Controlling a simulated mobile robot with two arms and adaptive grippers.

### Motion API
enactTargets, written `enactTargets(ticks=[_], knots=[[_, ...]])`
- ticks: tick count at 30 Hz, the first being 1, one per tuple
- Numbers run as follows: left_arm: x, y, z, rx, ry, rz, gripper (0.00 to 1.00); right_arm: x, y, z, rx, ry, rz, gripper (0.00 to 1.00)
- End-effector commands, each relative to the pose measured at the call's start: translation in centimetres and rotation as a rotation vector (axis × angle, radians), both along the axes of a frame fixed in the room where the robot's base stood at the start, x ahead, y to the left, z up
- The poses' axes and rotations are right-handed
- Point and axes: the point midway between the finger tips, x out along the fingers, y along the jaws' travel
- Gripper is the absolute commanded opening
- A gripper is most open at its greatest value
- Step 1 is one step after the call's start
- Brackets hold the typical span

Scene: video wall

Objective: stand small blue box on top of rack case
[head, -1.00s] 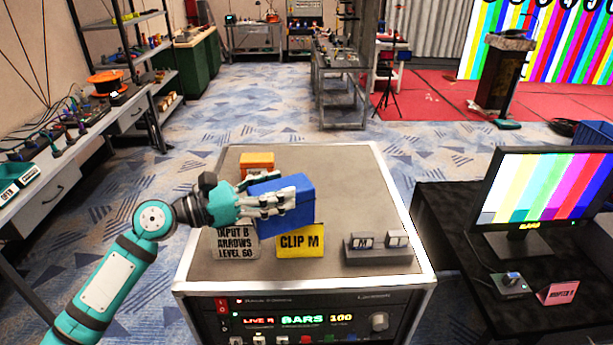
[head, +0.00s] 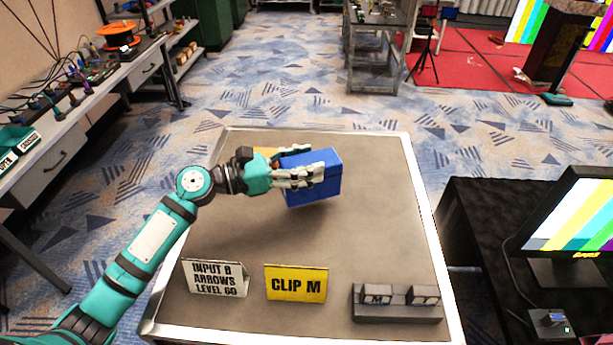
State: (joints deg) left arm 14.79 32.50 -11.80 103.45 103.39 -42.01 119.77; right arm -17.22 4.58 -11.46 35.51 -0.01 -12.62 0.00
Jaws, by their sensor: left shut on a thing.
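The small blue box (head: 325,180) is in the middle of the head view, over the back half of the rack case's grey top (head: 360,235). My left gripper (head: 303,175) comes in from the left and is shut on the box. A dark shadow lies under the box, and it looks slightly raised and tilted. An orange block (head: 266,152) stands behind my gripper on the case top, mostly hidden. My right gripper is not in view.
A black table with a monitor (head: 575,225) is at the right. The case top's right side is clear.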

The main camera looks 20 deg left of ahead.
Motion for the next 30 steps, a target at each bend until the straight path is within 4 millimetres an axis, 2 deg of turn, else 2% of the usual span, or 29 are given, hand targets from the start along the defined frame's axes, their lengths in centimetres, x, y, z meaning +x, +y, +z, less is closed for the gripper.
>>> enactTargets(ticks=[9,22,23,29,30], knots=[[0.0,0.0,-3.7,-0.004,0.0,0.002,0.12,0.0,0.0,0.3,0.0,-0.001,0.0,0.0],[0.0,0.0,-4.4,-0.002,-0.003,0.001,0.12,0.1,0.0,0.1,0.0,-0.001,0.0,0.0],[0.0,0.0,-4.4,0.0,-0.001,0.001,0.61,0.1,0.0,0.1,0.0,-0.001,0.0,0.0],[0.0,0.0,-4.4,0.0,-0.001,0.001,0.87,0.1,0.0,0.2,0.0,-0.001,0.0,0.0],[0.0,0.0,-4.4,0.0,-0.001,0.001,0.88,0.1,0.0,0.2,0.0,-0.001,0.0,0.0]])
